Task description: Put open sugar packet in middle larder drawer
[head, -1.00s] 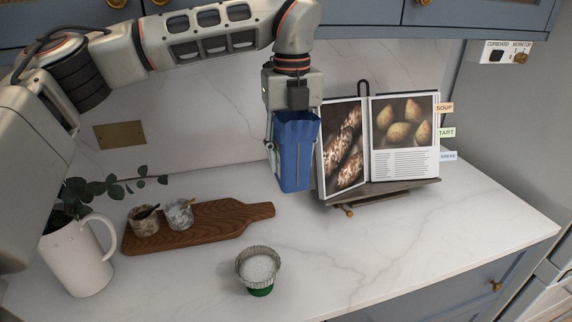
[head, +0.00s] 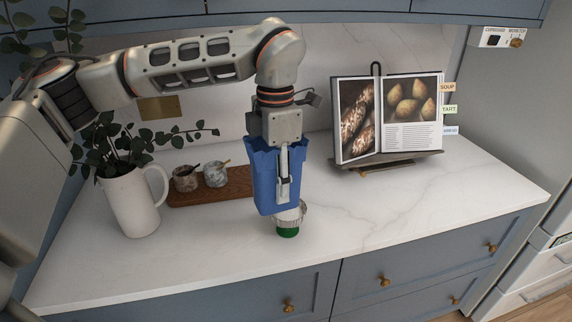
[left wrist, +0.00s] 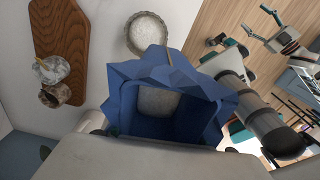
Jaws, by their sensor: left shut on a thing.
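The open sugar packet (head: 264,184) is blue with a ragged torn top. My left gripper (head: 284,182) is shut on it and holds it upright over the counter, in front of the cutting board. In the left wrist view the packet's open mouth (left wrist: 160,103) faces the camera, with pale sugar inside. The blue drawer fronts (head: 290,290) below the counter are closed, with brass knobs; I cannot tell which is the middle larder drawer.
A fluted tin of white grains with a green base (head: 288,231) stands behind the packet, partly hidden. A white jug (head: 132,205) with leaves and a wooden board (head: 225,188) with two small pots are left. A cookbook stand (head: 385,160) is at right.

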